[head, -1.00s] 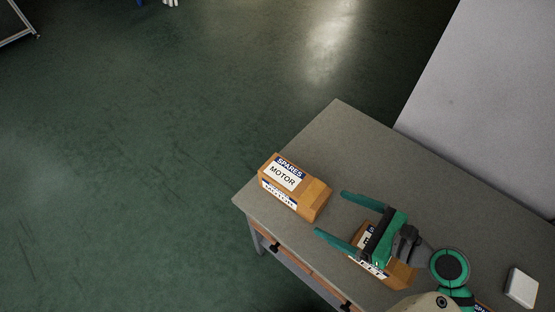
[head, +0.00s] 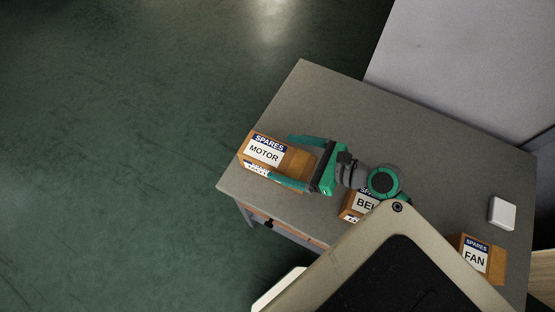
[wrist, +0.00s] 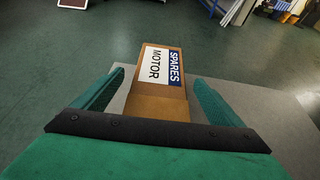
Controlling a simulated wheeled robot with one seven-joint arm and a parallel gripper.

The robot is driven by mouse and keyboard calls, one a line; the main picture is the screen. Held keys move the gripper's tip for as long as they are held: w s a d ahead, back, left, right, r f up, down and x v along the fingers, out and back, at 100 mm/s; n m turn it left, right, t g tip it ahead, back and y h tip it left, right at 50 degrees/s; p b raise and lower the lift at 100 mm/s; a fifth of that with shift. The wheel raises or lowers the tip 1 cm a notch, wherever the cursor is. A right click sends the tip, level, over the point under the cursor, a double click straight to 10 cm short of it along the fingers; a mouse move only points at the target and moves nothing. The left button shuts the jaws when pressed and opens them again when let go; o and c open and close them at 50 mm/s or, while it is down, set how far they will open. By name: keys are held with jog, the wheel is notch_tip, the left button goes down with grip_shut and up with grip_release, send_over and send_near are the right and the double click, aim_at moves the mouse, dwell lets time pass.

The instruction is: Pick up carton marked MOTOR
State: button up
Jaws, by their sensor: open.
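The brown carton marked MOTOR (head: 267,151), with a white and blue SPARES label, sits on the grey table near its left corner in the head view. In the wrist view the carton (wrist: 162,77) lies ahead, between the two green fingers. My gripper (head: 280,157) is open, with one finger on each side of the carton's near part. The wrist view also shows my gripper (wrist: 155,92) with a gap on both sides of the carton. I cannot tell exactly how high the fingers are over the table.
A carton marked BEL, partly hidden (head: 366,204), sits under my arm. A FAN carton (head: 474,258) and a white block (head: 502,212) are on the right of the table (head: 310,95). A pale grey wall or panel (head: 450,60) stands behind. The table's far part is clear.

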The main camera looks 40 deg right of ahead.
aim_at(280, 156)
jog(key=shift+x, duration=1.95)
jog(key=shift+s+f, duration=0.1)
jog(key=shift+c, duration=0.3)
